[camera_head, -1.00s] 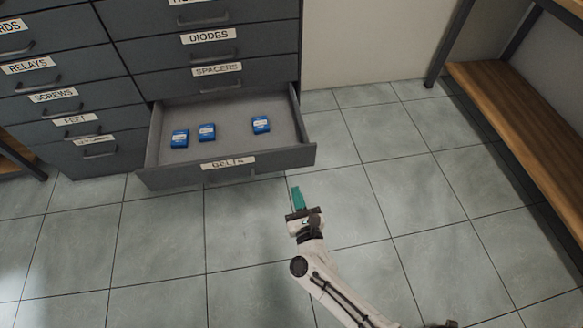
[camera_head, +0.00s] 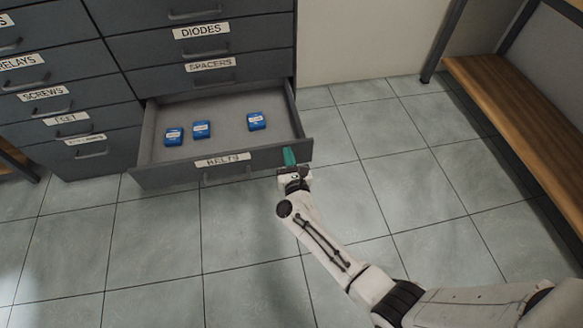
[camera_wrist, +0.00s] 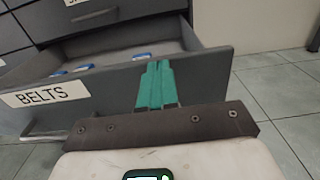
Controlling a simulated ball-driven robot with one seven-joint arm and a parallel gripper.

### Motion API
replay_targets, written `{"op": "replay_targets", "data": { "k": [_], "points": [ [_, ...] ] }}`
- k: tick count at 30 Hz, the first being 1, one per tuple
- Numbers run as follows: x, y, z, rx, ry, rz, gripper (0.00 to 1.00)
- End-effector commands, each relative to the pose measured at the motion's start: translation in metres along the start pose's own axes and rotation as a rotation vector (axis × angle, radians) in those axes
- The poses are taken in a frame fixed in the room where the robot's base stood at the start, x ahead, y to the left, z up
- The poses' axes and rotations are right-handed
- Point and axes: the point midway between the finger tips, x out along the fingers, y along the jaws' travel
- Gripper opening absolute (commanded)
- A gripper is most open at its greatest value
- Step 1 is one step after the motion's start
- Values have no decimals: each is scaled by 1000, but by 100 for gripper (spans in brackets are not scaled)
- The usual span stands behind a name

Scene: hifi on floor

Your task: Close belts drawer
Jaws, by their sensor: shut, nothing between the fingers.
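The belts drawer (camera_head: 265,158) is the bottom drawer of its column and stands pulled out, with its label on the front. It holds three small blue boxes, one left (camera_head: 174,136), one beside it (camera_head: 202,130) and one at the right (camera_head: 256,121). My gripper (camera_head: 289,157) is shut and empty at the right part of the drawer front. In the wrist view the green fingers (camera_wrist: 157,84) are together, in front of the drawer front (camera_wrist: 205,75) and right of the BELTS label (camera_wrist: 42,95). I cannot tell whether the fingertips touch the front.
The grey cabinet (camera_head: 243,45) has more drawers, all shut, above and to the left. A wooden shelf (camera_head: 520,110) on dark legs stands at the right. The tiled floor (camera_head: 150,260) in front of the cabinet is clear.

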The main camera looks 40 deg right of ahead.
Motion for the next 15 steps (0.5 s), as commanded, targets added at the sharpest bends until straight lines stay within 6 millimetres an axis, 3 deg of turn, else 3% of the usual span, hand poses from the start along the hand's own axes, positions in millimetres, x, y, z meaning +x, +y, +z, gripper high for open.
{"op": "replay_targets", "data": {
  "k": [15],
  "points": [
    [9, 0, 0, 0, 0, 0, 0]
  ]
}}
